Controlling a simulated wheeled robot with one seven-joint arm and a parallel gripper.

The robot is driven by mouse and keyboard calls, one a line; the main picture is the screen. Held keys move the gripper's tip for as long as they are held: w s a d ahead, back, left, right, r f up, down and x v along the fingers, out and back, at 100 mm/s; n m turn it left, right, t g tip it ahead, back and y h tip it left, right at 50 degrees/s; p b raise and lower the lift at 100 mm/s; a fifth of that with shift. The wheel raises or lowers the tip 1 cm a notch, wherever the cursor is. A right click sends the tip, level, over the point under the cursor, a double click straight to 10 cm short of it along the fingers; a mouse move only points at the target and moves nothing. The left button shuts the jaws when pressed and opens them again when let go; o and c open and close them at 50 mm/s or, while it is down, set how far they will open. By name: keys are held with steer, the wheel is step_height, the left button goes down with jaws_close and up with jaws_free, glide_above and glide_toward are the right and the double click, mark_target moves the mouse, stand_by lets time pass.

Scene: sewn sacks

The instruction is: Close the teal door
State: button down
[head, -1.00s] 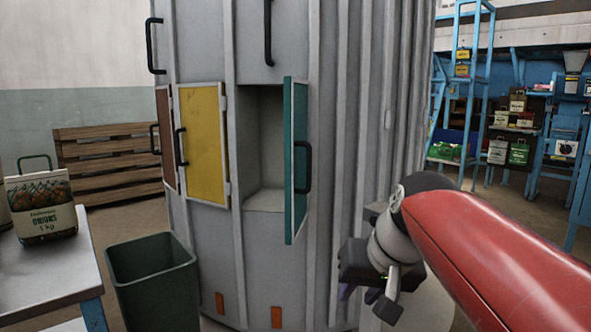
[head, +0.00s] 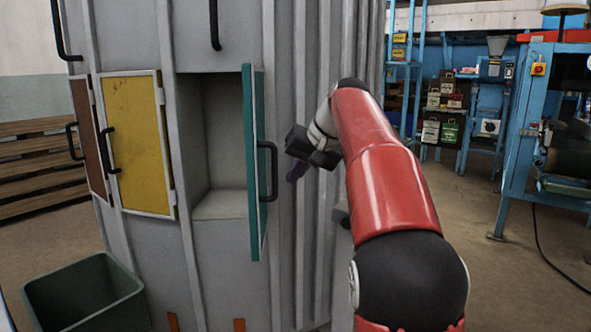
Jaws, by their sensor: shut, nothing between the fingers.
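The teal door (head: 252,165) stands open on the grey round cabinet, swung out from the right side of its compartment. I see it nearly edge-on, with its black handle (head: 272,171) on the right-facing side. The empty compartment (head: 218,140) shows to its left. My gripper (head: 296,174) is to the right of the door and its handle, apart from them in the picture. The dark gripper body partly hides the fingers.
A closed yellow door (head: 138,140) and a brown door (head: 88,135) are left of the compartment. A green bin (head: 85,292) stands on the floor at the lower left. Blue shelving and a blue machine (head: 560,130) are at the right, with clear floor before them.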

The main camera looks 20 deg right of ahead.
mark_target(257, 201)
steer(key=shift+w+a+f, duration=0.65)
steer(key=shift+a+f, duration=0.1)
steer(key=shift+a, duration=0.2)
steer(key=shift+w+a+f, duration=0.7)
steer(key=shift+a+f, duration=0.05)
steer(key=shift+a, duration=0.2)
steer(key=shift+w+a+f, duration=0.65)
steer(key=shift+a+f, duration=0.1)
steer(key=shift+a, duration=0.2)
steer(key=shift+a, duration=0.15)
